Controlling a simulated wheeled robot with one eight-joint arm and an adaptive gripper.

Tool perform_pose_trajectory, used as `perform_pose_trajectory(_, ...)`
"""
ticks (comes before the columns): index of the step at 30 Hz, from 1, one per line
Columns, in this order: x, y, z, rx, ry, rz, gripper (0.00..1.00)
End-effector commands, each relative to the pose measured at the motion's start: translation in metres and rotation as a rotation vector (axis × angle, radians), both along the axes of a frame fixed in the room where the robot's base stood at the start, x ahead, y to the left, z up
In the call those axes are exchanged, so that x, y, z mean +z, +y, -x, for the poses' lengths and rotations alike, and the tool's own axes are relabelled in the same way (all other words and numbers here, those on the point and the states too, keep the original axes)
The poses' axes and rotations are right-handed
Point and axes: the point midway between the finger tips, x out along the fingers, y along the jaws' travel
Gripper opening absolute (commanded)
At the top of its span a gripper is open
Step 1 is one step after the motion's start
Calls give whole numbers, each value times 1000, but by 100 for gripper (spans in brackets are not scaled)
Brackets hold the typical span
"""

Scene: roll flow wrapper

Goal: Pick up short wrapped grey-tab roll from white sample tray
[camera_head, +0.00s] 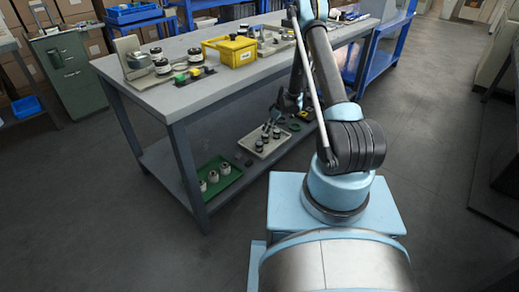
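A whitish tray (252,154) lies on the lower shelf of the grey workbench. It holds a few small dark-and-white rolls (265,138) and a slim upright item. Which roll is short and has a grey tab is too small to tell. My gripper (281,108) hangs near the bench's front edge, above and to the right of this tray, apart from the rolls. It looks dark and partly hidden by its own links; its finger opening is not clear. Another pale tray (284,44) stands on the bench top, partly behind my arm.
The bench top (140,80) holds a yellow bin (231,50) and several black-and-white rolls (162,66) at the left. A green tray (222,182) with light rolls sits on the lower shelf. A bench leg (187,175) stands in front. The floor at right is clear.

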Motion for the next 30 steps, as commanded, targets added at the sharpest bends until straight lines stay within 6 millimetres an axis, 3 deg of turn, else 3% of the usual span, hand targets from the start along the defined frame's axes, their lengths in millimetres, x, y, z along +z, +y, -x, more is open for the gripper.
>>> perform_pose_trajectory(24,-98,40,-15,6,-2,0,69)
perform_pose_trajectory(30,-113,46,-17,6,-1,-1,69)
